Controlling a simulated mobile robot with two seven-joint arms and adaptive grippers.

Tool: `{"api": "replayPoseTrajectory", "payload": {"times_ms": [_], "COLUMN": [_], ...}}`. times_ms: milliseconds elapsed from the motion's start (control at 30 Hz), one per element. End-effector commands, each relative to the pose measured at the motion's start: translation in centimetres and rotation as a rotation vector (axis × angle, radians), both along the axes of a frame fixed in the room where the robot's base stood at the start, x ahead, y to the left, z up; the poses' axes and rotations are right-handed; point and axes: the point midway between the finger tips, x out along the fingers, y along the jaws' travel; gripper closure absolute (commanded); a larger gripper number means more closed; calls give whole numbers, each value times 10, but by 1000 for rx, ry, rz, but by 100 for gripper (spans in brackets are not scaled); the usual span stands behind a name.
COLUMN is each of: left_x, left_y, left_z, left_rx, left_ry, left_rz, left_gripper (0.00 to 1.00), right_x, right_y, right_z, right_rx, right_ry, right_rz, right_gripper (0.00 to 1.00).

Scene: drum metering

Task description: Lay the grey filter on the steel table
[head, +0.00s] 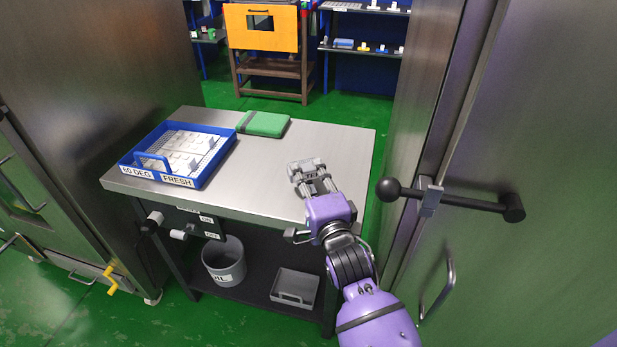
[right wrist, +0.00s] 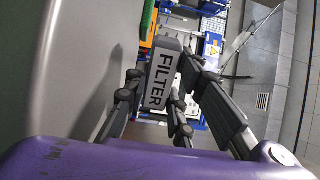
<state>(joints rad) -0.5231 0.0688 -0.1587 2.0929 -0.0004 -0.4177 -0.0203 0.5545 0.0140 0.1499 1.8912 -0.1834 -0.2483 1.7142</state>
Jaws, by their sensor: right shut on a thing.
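The grey filter (head: 303,169) is a small block held in my right gripper (head: 318,187) over the right part of the steel table (head: 265,192). In the right wrist view the filter (right wrist: 163,75) shows its face lettered FILTER, with the gripper's dark fingers on both sides of it. The right gripper is shut on it. The table's surface (right wrist: 75,70) fills the left of that view and carries a shadow. I cannot tell whether the filter touches the table. My left gripper is not in view.
A blue tray (head: 190,180) marked FRESH, with white pieces inside, stands on the table's left. A green item (head: 264,124) lies at the back edge. A black door lever (head: 470,201) juts out at right. A bin (head: 224,262) stands on the lower shelf. The table's middle is clear.

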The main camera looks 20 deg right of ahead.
Motion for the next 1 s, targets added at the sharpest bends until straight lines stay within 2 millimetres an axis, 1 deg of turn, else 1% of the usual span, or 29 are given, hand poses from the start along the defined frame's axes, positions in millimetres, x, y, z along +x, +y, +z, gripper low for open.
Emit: {"api": "replayPoseTrajectory", "payload": {"times_ms": [33,167,200,333,367,633,733,867,1000], "left_x": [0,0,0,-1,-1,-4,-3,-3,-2], "left_y": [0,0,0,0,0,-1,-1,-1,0], "left_z": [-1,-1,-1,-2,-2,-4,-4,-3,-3], "left_rx": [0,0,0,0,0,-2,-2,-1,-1], "left_ry": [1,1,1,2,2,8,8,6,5], "left_rz": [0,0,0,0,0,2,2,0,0], "left_gripper": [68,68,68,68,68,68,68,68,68], "right_x": [-3,-3,-3,-3,-3,-4,-9,-28,-59], "right_y": [0,0,1,1,1,2,2,3,3], "right_z": [-21,-21,-21,-21,-21,-22,-22,-20,-18], "right_rx": [16,19,19,20,20,22,24,23,21], "right_ry": [39,40,40,40,40,42,41,37,32], "right_rz": [-1,-1,-1,0,0,1,1,0,-2], "right_gripper": [100,100,74,57,55,55,55,55,55]}}
